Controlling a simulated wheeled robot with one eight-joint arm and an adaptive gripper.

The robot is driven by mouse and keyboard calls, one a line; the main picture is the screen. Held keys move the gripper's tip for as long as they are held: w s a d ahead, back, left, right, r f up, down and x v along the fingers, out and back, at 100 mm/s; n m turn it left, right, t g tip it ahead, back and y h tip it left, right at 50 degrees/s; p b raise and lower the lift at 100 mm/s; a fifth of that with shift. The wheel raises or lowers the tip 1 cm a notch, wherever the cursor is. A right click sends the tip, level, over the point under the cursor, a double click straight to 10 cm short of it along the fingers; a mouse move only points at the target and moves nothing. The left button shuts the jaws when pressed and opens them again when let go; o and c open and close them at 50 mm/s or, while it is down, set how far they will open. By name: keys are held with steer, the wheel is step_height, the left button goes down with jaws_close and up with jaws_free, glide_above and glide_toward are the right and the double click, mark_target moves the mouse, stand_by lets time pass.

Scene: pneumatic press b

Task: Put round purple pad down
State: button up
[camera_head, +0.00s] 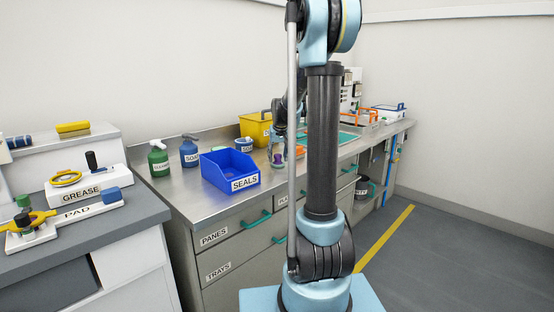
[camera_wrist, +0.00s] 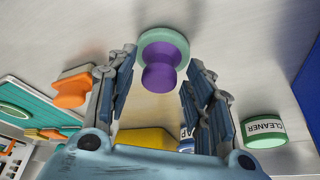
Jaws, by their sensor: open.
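The round purple pad (camera_wrist: 160,72) has a purple knob on a pale green disc. In the wrist view it is at the top middle, between the fingertips of my gripper (camera_wrist: 163,70), which are spread with a gap on both sides of the knob. The pad appears to rest on the metal worktop. In the head view the purple pad (camera_head: 277,158) is small on the worktop, beside my gripper (camera_head: 284,150), which is partly hidden by my own arm.
A blue SEALS bin (camera_head: 230,172) stands left of the pad on the worktop (camera_head: 196,197), with a yellow bin (camera_head: 254,128) behind. In the wrist view an orange-handled piece (camera_wrist: 72,90) is at left and a green CLEANER container (camera_wrist: 264,132) at right.

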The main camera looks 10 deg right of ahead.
steer(key=v, duration=1.1)
steer(key=s+f, duration=0.6)
steer(key=s, duration=0.7)
steer(key=s+f+g, duration=0.1)
steer(key=s+f, duration=0.5)
steer(key=s, duration=0.7)
steer(key=s+f+g, duration=0.1)
steer(key=s+f, duration=0.5)
steer(key=s, duration=0.7)
steer(key=shift+s, duration=0.3)
steer(key=shift+a, duration=0.1)
steer(key=shift+w+f, duration=0.15)
steer(key=shift+w, duration=0.4)
